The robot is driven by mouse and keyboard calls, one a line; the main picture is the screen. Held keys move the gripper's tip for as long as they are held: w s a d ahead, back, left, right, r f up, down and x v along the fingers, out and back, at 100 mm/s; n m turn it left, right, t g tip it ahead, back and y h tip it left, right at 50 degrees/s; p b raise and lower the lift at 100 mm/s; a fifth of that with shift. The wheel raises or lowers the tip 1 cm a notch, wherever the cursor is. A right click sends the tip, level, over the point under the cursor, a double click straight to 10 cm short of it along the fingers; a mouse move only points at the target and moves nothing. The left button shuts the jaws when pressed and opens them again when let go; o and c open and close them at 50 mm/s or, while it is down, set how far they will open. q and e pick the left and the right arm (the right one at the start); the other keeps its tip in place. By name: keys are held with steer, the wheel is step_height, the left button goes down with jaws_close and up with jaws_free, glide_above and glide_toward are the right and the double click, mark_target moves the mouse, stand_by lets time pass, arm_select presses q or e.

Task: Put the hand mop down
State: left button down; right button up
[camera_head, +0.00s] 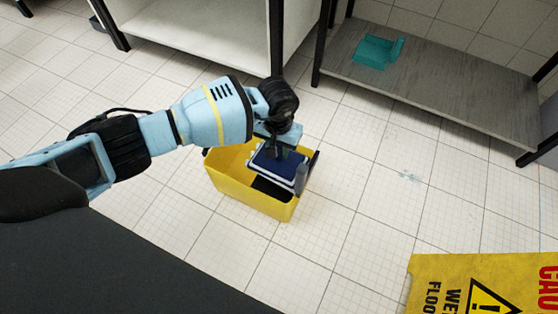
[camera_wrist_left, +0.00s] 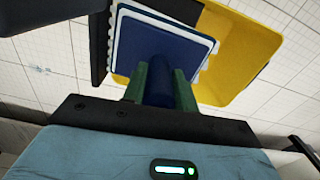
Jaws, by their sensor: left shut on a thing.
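The hand mop (camera_head: 280,169) has a flat blue pad with a white edge. It also shows in the left wrist view (camera_wrist_left: 155,45), where my left gripper (camera_wrist_left: 160,85) is shut on its blue handle. In the head view my left gripper (camera_head: 279,148) reaches down over the yellow bucket (camera_head: 240,196), with the mop at the bucket's right part. The mop looks to be inside or just above the bucket's opening; I cannot tell whether it touches anything. The bucket also shows in the left wrist view (camera_wrist_left: 240,50). My right gripper is not in view.
A grey low shelf (camera_head: 440,88) at the upper right holds a teal dustpan-like item (camera_head: 376,51). A white shelf unit (camera_head: 200,30) stands at the back. A yellow wet-floor sign (camera_head: 450,285) is at the lower right. Tiled floor around the bucket is mostly clear.

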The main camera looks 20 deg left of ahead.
mark_target(278, 160)
arm_select(q)
step_height(278, 160, down, 2)
steer(key=shift+f, duration=0.1)
steer(key=shift+f+b, duration=0.2)
steer(key=shift+b, duration=0.2)
step_height(278, 160, down, 4)
steer(key=shift+r+b, duration=0.1)
steer(key=shift+b, duration=0.75)
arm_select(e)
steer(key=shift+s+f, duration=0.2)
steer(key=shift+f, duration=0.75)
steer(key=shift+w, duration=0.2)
arm_select(q)
steer(key=c, duration=1.1)
jaws_free()
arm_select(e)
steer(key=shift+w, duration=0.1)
